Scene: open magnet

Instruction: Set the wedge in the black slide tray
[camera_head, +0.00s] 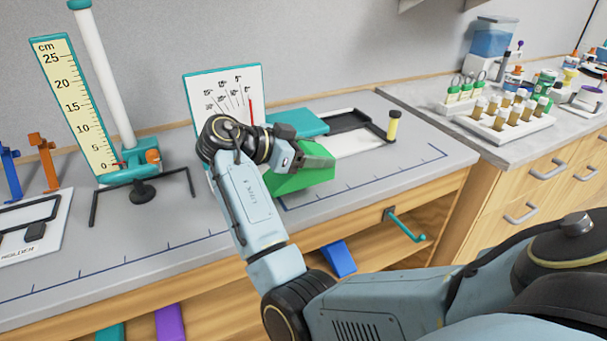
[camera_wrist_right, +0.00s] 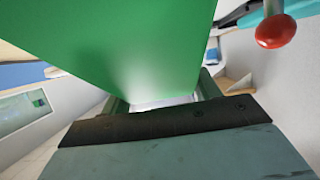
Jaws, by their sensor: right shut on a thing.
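The green wedge (camera_head: 302,180) is in my right gripper (camera_head: 312,158), over the front part of the grey bench top. In the right wrist view the wedge (camera_wrist_right: 140,40) fills the upper middle, between the fingers of the right gripper (camera_wrist_right: 160,98). I cannot tell whether its underside touches the bench. The black slide tray (camera_head: 350,121) appears to be the black-framed part behind and right of the wedge, beside a teal block (camera_head: 297,121). My forearm and gripper hide part of this area. My left gripper is not in view.
A white angle board (camera_head: 221,88) with a red pointer stands behind my wrist. A tall cm scale (camera_head: 74,105) stands at left. Blue (camera_head: 339,259) and purple (camera_head: 169,322) pieces lie below the bench top. A teal handle (camera_head: 405,226) sticks out in front.

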